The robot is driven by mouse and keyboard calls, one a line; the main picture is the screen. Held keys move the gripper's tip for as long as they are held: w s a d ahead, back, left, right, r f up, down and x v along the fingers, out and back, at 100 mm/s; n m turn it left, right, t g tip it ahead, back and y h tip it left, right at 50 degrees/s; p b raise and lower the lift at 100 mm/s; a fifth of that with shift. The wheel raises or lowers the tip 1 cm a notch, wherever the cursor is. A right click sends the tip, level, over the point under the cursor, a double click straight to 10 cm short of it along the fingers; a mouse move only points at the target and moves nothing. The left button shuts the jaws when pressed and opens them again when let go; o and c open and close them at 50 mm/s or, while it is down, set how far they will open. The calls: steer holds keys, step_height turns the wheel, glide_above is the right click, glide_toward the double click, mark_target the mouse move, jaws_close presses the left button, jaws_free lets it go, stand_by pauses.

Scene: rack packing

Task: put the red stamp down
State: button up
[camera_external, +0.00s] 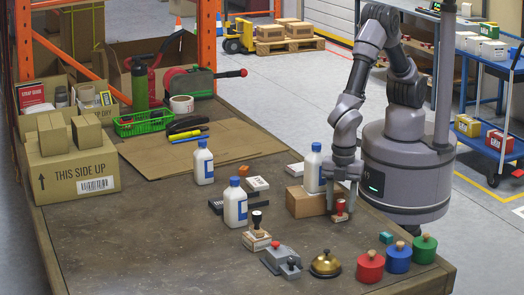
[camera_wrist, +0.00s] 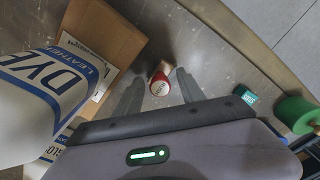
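The stamp's lower part is mostly hidden in the wrist view.
A brass bell (camera_external: 325,264), a teal block (camera_external: 386,238) and red, blue and green round pots (camera_external: 370,268) are nearer the front. Another stamp (camera_external: 256,238) stands left.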

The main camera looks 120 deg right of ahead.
mark_target(341, 200)
step_height(341, 200, up, 12)
steer(key=r+p, duration=0.1)
steer(key=p, duration=0.4)
steer(key=s+d+r+m+t+y, duration=0.1)
steer(key=s+d+r+m+t, duration=0.1)
steer(key=s+d+r+m, duration=0.3)
steer(key=s+d+r+m+t+y, duration=0.1)
steer(key=s+d+r+m, duration=0.3)
steer(key=d+r, duration=0.5)
step_height(341, 200, up, 3)
steer(key=shift+s+d+f+m+t, duration=0.1)
steer(key=shift+s+d+m+t, duration=0.3)
steer(key=shift+s+t, duration=0.2)
steer(key=shift+o, duration=0.3)
steer(key=s+m, duration=0.1)
steer(key=s+d+m+t, duration=0.1)
steer(key=s, duration=0.1)
steer(key=s+d+r+m, duration=0.1)
steer(key=s, duration=0.1)
steer(key=shift+s+d+m+t, duration=0.15)
steer(key=shift+m+t, duration=0.15)
